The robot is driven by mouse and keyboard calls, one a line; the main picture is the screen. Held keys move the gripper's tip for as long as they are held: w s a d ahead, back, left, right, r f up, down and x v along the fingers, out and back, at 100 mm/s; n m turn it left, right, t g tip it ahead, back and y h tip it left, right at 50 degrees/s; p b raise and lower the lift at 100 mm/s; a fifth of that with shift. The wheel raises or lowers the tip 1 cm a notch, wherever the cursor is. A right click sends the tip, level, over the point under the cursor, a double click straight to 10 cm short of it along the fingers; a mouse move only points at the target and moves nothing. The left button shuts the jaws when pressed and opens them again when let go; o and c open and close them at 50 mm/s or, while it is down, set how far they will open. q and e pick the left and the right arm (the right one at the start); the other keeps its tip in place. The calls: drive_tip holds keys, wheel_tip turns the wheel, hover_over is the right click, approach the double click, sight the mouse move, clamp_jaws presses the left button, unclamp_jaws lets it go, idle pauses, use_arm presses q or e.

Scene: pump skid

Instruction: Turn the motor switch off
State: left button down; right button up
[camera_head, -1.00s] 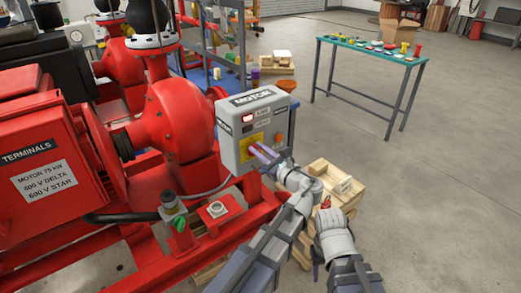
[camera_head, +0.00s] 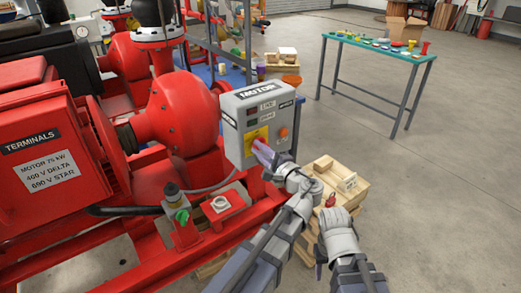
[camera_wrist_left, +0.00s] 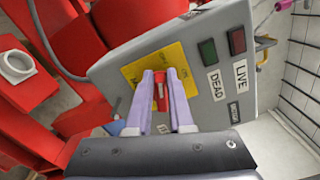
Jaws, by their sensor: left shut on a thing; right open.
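The grey motor box (camera_head: 232,130), labelled MOTOR, stands beside the red pump. Its face has a yellow plate (camera_head: 257,134) with a red switch handle, which shows between my fingers in the left wrist view (camera_wrist_left: 161,92). My left gripper (camera_head: 263,152) is shut on this red handle; its lilac fingers (camera_wrist_left: 163,100) lie on both sides of it. The red lamp (camera_wrist_left: 237,40) by LIVE and the green lamp (camera_wrist_left: 207,50) by DEAD both look dark. My right gripper (camera_head: 331,212) is open, low to the right of the box, its fingers mostly hidden.
An orange-red knob (camera_head: 283,132) sits on the box face right of the plate. A wooden crate stack (camera_head: 345,190) stands beyond my right gripper. The red skid frame (camera_head: 130,245) fills the left. A green-topped table (camera_head: 375,46) stands behind, with open floor around it.

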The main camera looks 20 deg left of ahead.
use_arm(q)
drive_tip(key=shift+s+f+n+b, duration=0.15)
drive_tip(key=shift+f+n, duration=0.1)
drive_tip(key=shift+n, duration=0.65)
drive_tip(key=shift+w+f+n+b, duration=0.1)
drive_tip(key=shift+f+n+b, duration=0.1)
drive_tip(key=shift+n, duration=0.7)
drive_tip(key=c, duration=0.8)
unclamp_jaws()
drive_tip(key=shift+s, duration=0.1)
